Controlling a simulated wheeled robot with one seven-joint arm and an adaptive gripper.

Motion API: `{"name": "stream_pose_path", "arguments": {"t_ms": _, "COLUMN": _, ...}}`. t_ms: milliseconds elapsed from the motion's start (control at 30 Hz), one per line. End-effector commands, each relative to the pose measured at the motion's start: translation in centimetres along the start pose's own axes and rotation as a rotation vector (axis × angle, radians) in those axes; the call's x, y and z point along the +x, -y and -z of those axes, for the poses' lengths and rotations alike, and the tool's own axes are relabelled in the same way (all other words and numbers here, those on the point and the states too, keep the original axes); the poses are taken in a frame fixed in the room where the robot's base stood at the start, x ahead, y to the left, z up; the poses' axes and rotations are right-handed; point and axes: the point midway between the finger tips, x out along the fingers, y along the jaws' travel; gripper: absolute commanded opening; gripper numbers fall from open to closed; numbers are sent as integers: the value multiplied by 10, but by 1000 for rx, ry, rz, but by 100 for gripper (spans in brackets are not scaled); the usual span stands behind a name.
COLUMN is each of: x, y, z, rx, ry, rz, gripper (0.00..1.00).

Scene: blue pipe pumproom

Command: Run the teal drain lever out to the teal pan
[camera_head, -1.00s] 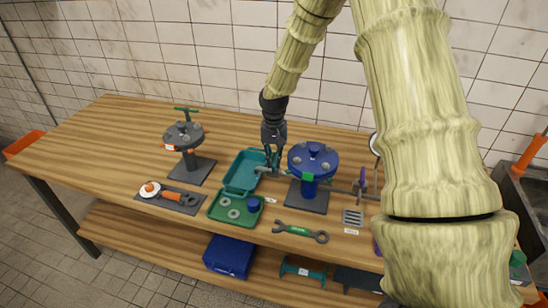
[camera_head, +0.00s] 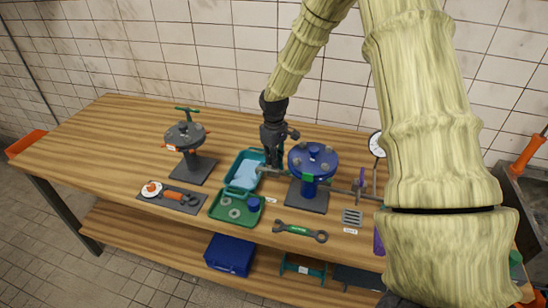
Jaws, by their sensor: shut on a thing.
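The teal pan (camera_head: 234,160) lies on the bench left of the blue flanged vessel (camera_head: 313,160). Light blue liquid (camera_head: 244,173) shows in the pan. A grey spout (camera_head: 262,170) reaches from the vessel toward the pan's right side. My gripper (camera_head: 274,154) is low behind the spout, between pan and vessel, and is shut on the teal drain lever. The lever is mostly hidden by my fingers, so its exact angle is unclear.
A green tray (camera_head: 217,211) with rings and a blue cap stands in front of the pan. A grey flanged stand (camera_head: 184,136) is to the left, a wrench (camera_head: 299,231) in front, and a gauge (camera_head: 376,144) to the right. The far left bench is clear.

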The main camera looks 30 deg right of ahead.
Motion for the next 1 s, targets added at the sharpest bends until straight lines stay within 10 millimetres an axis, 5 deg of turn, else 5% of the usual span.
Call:
{"name": "stream_pose_path", "arguments": {"t_ms": 500, "x": -2, "y": -2, "z": 0, "rx": -340, "ry": -1, "rz": -2, "gripper": 0}}
{"name": "stream_pose_path", "arguments": {"t_ms": 1000, "x": -2, "y": -3, "z": 0, "rx": -410, "ry": -1, "rz": -4, "gripper": 0}}
